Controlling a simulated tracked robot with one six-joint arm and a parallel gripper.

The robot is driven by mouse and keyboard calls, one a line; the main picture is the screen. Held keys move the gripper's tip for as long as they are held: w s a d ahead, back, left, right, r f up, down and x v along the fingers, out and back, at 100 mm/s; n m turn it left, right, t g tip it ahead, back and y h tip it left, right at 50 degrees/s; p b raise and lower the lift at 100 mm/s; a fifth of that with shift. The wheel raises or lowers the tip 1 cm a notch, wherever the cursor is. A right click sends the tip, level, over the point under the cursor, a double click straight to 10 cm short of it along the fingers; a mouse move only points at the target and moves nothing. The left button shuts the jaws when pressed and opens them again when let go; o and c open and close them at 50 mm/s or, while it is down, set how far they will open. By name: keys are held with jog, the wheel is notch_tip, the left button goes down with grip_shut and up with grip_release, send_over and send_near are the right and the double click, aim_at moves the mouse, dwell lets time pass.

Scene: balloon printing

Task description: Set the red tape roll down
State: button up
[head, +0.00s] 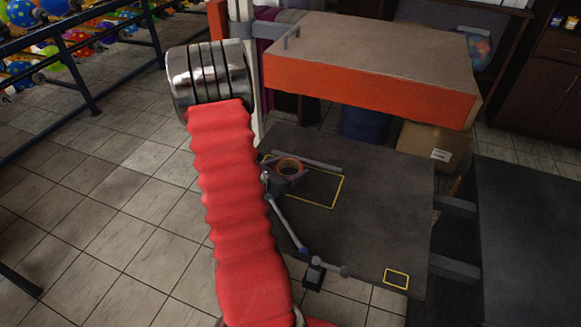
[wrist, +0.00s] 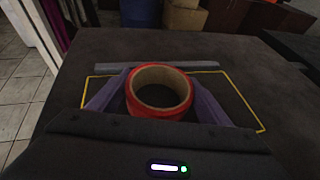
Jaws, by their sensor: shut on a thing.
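The red tape roll (wrist: 158,113) is a thick ring with a brown inner core. It lies flat, hole up, between the two purple fingers of my gripper (wrist: 158,76) in the wrist view. The fingers are shut on its outer sides. In the head view the roll (head: 288,175) is small, at the upper left of a yellow-outlined rectangle (head: 343,190) on the dark table (head: 390,235). My gripper (head: 283,183) is partly hidden there. Whether the roll's underside touches the table I cannot tell.
A grey bar (head: 307,160) lies along the far side of the outline. A smaller yellow outline (head: 396,279) is at the front right. An orange-edged slab (head: 370,85) overhangs the table's back. Free table surface lies to the right of the roll.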

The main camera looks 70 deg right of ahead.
jog(key=shift+f, duration=0.25)
jog(key=o, duration=1.1)
jog(key=shift+r, duration=0.15)
jog(key=v, duration=1.2)
